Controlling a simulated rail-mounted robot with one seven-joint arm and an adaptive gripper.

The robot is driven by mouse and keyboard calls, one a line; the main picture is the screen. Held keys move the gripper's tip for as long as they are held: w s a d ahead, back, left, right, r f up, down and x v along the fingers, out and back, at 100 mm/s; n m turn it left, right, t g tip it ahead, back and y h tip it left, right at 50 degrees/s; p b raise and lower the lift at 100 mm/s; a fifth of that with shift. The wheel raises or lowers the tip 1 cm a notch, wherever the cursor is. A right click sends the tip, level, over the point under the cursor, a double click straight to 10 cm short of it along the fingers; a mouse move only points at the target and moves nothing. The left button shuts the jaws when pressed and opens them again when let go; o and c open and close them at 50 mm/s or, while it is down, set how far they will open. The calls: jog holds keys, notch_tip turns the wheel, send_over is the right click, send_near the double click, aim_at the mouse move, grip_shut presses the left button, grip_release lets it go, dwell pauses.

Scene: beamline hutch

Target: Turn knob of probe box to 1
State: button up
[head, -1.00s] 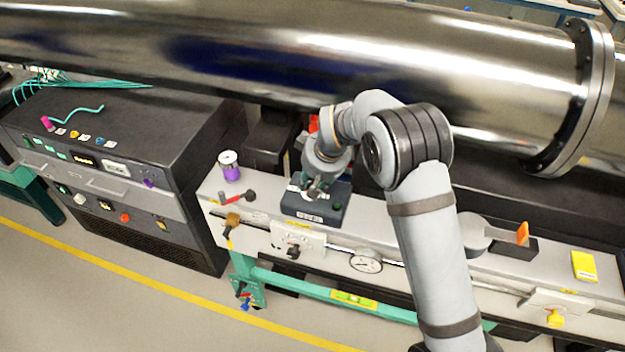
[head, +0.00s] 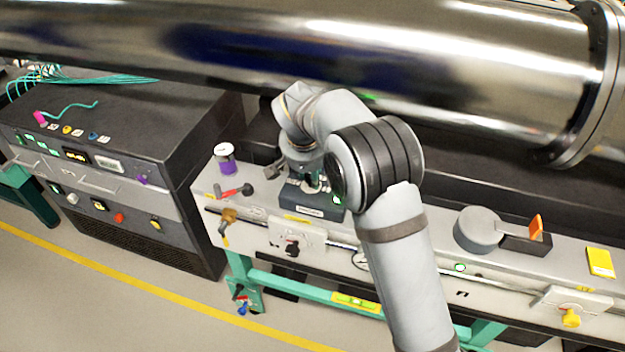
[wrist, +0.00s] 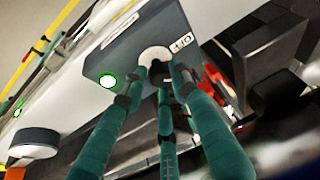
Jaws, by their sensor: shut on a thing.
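The probe box (head: 312,206) is a dark grey box on the light bench below the big pipe. In the wrist view its top (wrist: 128,45) shows a pale round dial with a label reading OFF beside it. My gripper (wrist: 158,72) has teal fingers closed together over the dial, shut on the knob (wrist: 158,62). The fingers hide most of the knob, so I cannot read its pointer. A green lamp (wrist: 107,81) glows at the box's corner. In the head view my gripper (head: 312,182) reaches down onto the box, partly hidden by my arm.
A purple-and-white spool (head: 225,160) and a red-handled tool (head: 234,191) lie left of the box. The steel pipe (head: 480,80) runs close behind and above my arm.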

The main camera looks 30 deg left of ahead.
jog(key=shift+w+a+r+m+t+h, duration=0.15)
jog(key=shift+m+h, duration=0.1)
jog(key=shift+m, duration=0.5)
jog(key=shift+s+a+r+m+t+h, duration=0.1)
jog(key=shift+m+h, duration=0.1)
jog(key=shift+m, duration=0.5)
jog(key=shift+w+a+r+m+t+h, duration=0.15)
jog(key=shift+m+h, duration=0.1)
jog(key=shift+m, duration=0.5)
jog(key=shift+f, duration=0.1)
jog(key=o, duration=1.1)
jog(key=shift+d+f, duration=0.1)
jog(key=shift+f, duration=0.1)
jog(key=shift+c, duration=0.2)
jog(key=shift+s, duration=0.1)
jog(key=v, duration=1.2)
